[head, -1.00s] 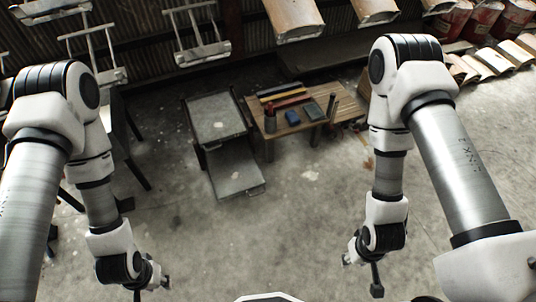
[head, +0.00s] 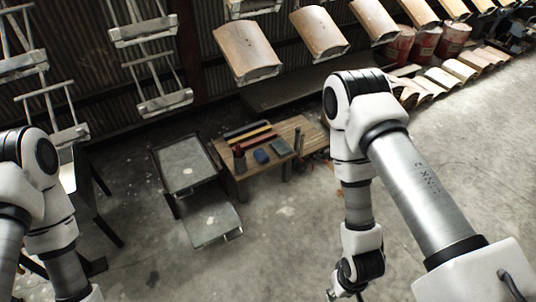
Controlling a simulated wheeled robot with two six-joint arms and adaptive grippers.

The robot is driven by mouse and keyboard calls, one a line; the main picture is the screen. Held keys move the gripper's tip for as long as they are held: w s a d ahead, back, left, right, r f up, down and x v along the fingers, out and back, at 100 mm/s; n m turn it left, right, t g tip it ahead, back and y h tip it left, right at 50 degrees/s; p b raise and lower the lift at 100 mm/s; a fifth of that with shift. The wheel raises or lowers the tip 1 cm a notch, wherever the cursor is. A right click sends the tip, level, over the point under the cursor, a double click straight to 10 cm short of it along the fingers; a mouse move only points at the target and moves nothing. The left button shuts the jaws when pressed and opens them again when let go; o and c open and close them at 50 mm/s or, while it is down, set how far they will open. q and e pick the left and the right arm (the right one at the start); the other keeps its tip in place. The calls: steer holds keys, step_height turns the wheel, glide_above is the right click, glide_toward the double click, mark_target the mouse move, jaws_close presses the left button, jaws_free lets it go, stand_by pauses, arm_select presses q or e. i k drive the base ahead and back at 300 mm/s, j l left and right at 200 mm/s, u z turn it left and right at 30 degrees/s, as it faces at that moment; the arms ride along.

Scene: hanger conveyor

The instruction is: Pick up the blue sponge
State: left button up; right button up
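The blue sponge (head: 261,156) appears as a small blue block lying on a low wooden table (head: 312,131) in the middle of the head view. A dark grey-green flat block (head: 281,147) lies just to its right, and a dark cup (head: 239,159) stands to its left. My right gripper (head: 345,295) is at the bottom edge, mostly cut off, and well away from the table; its fingers cannot be made out. My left arm is at the lower left, and its gripper is outside the picture.
Several coloured bars (head: 249,133) lie at the table's back left. A grey two-level cart (head: 211,222) stands left of the table. Hanging racks (head: 165,103) and curved tiles (head: 246,52) hang behind. Red drums (head: 425,42) stand at the back right. The floor in front is clear.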

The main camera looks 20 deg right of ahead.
mark_target(260, 155)
steer(key=i+j, duration=0.2)
steer(key=i, duration=0.35)
steer(key=i+j+z, duration=0.1)
steer(key=i, duration=0.4)
steer(key=i+j, duration=0.3)
steer(key=i, duration=0.25)
